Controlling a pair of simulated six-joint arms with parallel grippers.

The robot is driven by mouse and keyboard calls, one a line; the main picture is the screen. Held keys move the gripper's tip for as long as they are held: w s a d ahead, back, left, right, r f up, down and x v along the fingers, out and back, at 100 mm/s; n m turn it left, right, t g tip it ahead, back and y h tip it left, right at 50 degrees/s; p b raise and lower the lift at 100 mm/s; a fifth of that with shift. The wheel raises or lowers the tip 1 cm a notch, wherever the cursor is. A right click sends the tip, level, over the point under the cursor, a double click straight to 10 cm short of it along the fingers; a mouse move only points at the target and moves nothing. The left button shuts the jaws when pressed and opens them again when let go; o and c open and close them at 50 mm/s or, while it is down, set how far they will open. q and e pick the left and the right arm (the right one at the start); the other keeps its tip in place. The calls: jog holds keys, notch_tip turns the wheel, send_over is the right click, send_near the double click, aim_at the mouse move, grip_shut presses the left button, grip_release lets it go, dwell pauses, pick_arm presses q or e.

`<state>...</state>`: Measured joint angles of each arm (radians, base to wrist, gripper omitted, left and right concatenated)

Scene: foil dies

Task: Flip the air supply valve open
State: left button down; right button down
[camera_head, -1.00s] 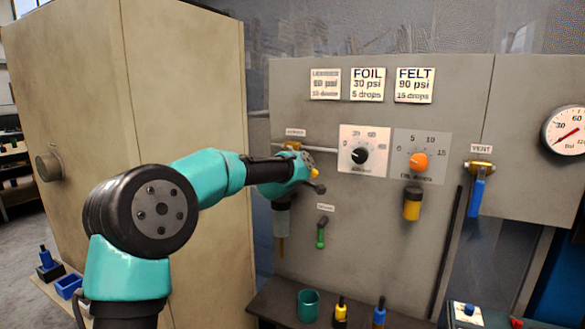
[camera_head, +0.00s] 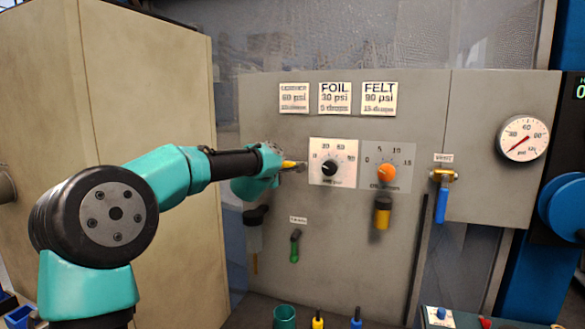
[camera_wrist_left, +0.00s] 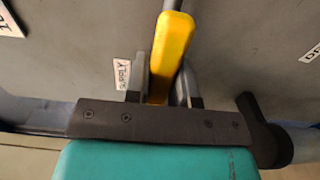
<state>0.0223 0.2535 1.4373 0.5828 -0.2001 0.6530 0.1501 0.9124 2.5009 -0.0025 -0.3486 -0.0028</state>
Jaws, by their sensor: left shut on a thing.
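The air supply valve's yellow lever (camera_head: 290,164) is at the panel's left side, just left of the black dial. In the left wrist view the yellow lever (camera_wrist_left: 170,50) stands between my fingers and runs up past their tips. My left gripper (camera_head: 284,168) is shut on this lever, and its fingers also show in the left wrist view (camera_wrist_left: 161,84). The gripper and wrist hide the valve body in the head view. My right gripper is in neither view.
The grey panel (camera_head: 345,250) carries a black dial (camera_head: 329,168), an orange knob (camera_head: 387,173), a blue-handled vent valve (camera_head: 442,200) and a green-handled valve (camera_head: 295,247). A round gauge (camera_head: 523,138) is at the right. A tan cabinet (camera_head: 150,80) stands close behind my left arm.

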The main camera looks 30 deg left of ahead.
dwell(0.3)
pick_arm(q)
jog(key=c, duration=1)
grip_release()
jog(key=shift+o, duration=0.2)
jog(key=s+d, duration=0.2)
jog(key=s, duration=1.5)
jog(key=shift+s+d, duration=0.15)
jog(key=shift+d, duration=0.1)
